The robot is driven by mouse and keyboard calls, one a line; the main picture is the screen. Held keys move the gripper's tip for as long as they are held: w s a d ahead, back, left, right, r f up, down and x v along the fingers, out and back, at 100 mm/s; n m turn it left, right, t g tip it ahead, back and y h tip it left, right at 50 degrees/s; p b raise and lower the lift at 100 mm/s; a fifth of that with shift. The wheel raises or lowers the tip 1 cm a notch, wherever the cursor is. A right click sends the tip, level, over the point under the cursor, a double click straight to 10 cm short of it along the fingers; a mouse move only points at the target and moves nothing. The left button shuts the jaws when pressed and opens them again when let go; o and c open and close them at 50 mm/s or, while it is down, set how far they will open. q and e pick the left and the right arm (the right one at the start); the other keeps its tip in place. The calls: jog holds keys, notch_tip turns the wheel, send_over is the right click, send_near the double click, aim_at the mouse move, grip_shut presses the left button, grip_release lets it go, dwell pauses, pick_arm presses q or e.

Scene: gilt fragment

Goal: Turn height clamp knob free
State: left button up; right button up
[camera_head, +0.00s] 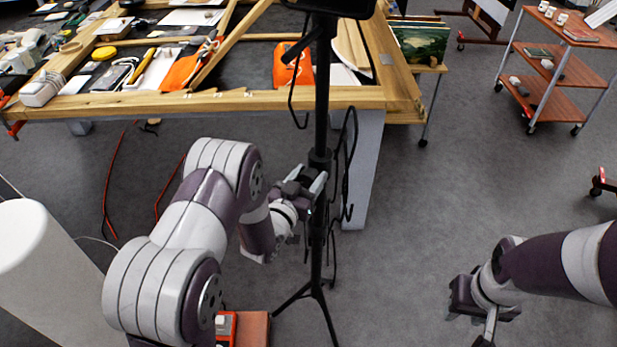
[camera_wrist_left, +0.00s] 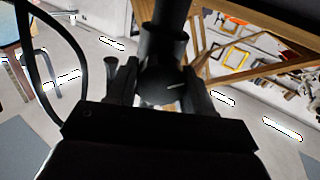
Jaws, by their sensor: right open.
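The black stand (camera_head: 322,120) rises upright in the middle of the head view on a tripod base. Its dark height clamp knob (camera_wrist_left: 163,84) is in the middle of the left wrist view, with a short pale line on its face, just below the clamp collar. My left gripper (camera_head: 312,185) is at the pole at clamp height. In the wrist view its fingers (camera_wrist_left: 162,88) lie on both sides of the knob and seem to touch it, with no clear gap. My right gripper (camera_head: 475,315) is open and empty at the lower right, away from the stand.
A wooden workbench (camera_head: 250,100) with tools and orange cloths stands behind the stand. A loose black cable (camera_head: 349,165) hangs beside the pole. A red shelf trolley (camera_head: 548,95) is at the upper right. The floor between stand and right arm is clear.

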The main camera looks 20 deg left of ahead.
pick_arm(q)
jog(key=shift+n, duration=0.4)
jog(key=n, duration=0.6)
jog(key=shift+f+n+b, duration=0.1)
jog(key=shift+n+b, duration=0.2)
jog(key=shift+b, duration=0.1)
jog(key=n, duration=0.4)
jog(key=shift+a, duration=0.1)
jog(key=shift+n, duration=1.8)
jog(key=o, duration=1)
